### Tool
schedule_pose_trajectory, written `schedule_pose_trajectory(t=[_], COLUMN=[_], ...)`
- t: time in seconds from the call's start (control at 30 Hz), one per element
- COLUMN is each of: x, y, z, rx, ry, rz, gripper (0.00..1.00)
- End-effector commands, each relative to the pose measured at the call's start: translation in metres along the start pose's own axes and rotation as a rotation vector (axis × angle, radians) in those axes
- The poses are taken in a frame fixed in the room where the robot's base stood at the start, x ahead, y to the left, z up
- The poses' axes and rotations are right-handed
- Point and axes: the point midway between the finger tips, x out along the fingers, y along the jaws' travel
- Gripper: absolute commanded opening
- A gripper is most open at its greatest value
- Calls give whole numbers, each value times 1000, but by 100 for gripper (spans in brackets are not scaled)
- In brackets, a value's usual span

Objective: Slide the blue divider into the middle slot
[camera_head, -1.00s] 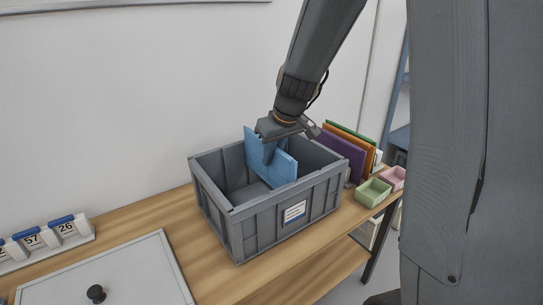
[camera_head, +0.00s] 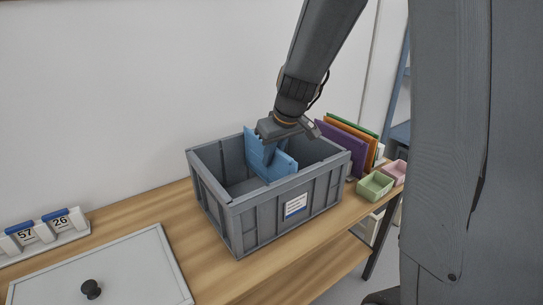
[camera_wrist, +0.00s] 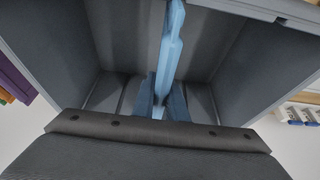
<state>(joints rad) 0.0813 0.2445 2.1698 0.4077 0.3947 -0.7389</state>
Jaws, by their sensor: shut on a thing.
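The blue divider (camera_head: 278,168) stands upright across the middle of the grey crate (camera_head: 262,223), with most of its height inside and its top edge near the rim. My gripper (camera_head: 268,158) is over the crate, shut on the divider's top edge. In the wrist view, the blue divider (camera_wrist: 170,50) runs between the two fingers (camera_wrist: 160,108), with crate walls on both sides. The divider's lower edge and the slots are hidden, so I cannot tell how it sits in the middle slot.
Purple, orange and green panels (camera_head: 345,145) stand in a rack right of the crate. Green (camera_head: 374,187) and pink (camera_head: 394,173) small bins sit at the table's right end. A white board with a black knob (camera_head: 91,289) and a number stand (camera_head: 45,236) lie left.

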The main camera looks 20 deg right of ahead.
Motion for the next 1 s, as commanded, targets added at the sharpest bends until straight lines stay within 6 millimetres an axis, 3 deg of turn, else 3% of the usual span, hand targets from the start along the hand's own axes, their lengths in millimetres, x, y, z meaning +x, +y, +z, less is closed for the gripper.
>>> schedule_pose_trajectory(t=[1.0], x=[35], y=[1], z=[14], rx=[0], ry=[1], rz=[0], gripper=[0])
